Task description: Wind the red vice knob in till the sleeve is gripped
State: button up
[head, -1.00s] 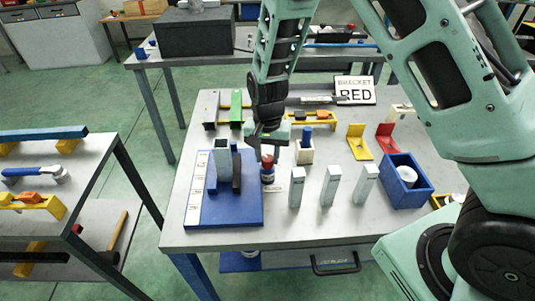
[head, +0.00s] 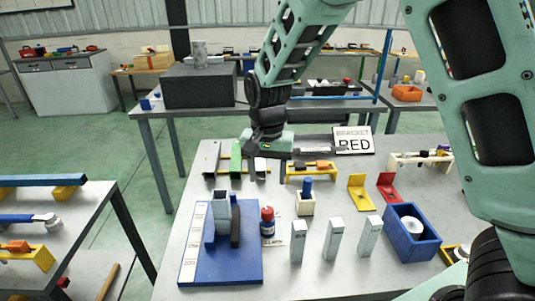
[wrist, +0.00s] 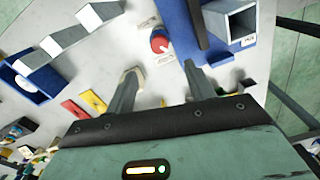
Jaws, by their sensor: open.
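A blue base plate (head: 248,268) lies at the table's left front. On it stand a hollow grey square sleeve (head: 222,206), a dark upright block (head: 235,226) to its right and a blue block (head: 209,236) in front. A red-topped, blue-bodied piece (head: 267,216) stands at the plate's right edge; I cannot tell whether it is the vice knob. In the wrist view its round red top (wrist: 159,42) shows beyond my fingertips. My gripper (head: 268,172) is open and empty, behind and above it, apart from it. The sleeve also shows in the wrist view (wrist: 240,20).
Several grey posts (head: 334,240) stand to the right, before a blue bin (head: 436,250) with a white round part.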

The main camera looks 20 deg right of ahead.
notch_tip(320, 180, up, 6)
jog(key=shift+r+b, duration=0.25)
jog(key=shift+b, duration=0.05)
dwell(0.3)
jog(key=s+a+f+n, duration=0.1)
jog(key=s+a+n, duration=0.2)
jog(key=s+n, duration=0.4)
jog(key=s+a+f+n, duration=0.1)
jog(key=s+a+n, duration=0.2)
jog(key=s, duration=1.6)
jog(key=n, duration=0.3)
jog(key=shift+s+f+n+y, duration=0.2)
jog(key=shift+s+n+y, duration=0.1)
jog(key=shift+s+n, duration=0.1)
